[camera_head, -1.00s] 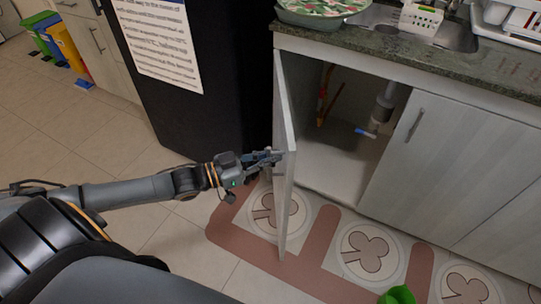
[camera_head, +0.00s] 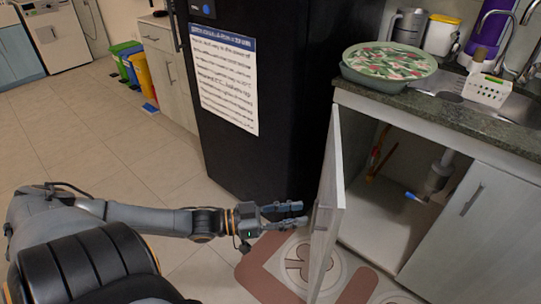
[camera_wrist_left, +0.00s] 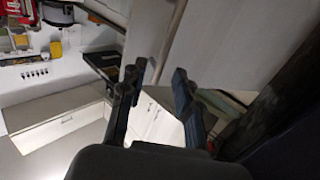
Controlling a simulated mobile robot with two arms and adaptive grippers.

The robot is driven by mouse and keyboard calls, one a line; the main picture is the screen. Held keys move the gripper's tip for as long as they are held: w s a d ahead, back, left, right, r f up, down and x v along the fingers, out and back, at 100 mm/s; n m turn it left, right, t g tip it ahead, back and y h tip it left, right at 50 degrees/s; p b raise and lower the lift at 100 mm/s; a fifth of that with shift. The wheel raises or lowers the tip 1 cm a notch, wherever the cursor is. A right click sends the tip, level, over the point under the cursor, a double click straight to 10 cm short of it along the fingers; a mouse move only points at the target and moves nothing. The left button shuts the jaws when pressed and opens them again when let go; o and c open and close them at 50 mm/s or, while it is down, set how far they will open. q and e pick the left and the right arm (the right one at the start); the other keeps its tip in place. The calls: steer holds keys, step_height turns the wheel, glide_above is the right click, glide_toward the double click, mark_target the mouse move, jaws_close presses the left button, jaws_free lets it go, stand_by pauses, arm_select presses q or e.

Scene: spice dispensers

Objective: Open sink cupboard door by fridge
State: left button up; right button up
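The sink cupboard door (camera_head: 329,205) by the fridge stands swung well open, pale grey and upright, its free edge toward me. The cupboard interior (camera_head: 385,215) shows behind it, with pipes inside. My left gripper (camera_head: 304,213) is on the fridge side of the door, fingers pointing at it. Its fingers are apart with nothing between them; the tips are close to the door, and I cannot tell if they touch. In the left wrist view the two dark fingers (camera_wrist_left: 160,78) are spread, with a pale panel beyond them. My right gripper is not in view.
The black fridge (camera_head: 265,150) stands left of the cupboard. A patterned mat (camera_head: 262,272) lies on the floor below the door. A second, closed door (camera_head: 480,215) is at right. The counter (camera_head: 430,105) holds a tray (camera_head: 390,65).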

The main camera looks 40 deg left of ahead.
arm_select(q)
steer(key=v, duration=0.6)
stand_by(0.7)
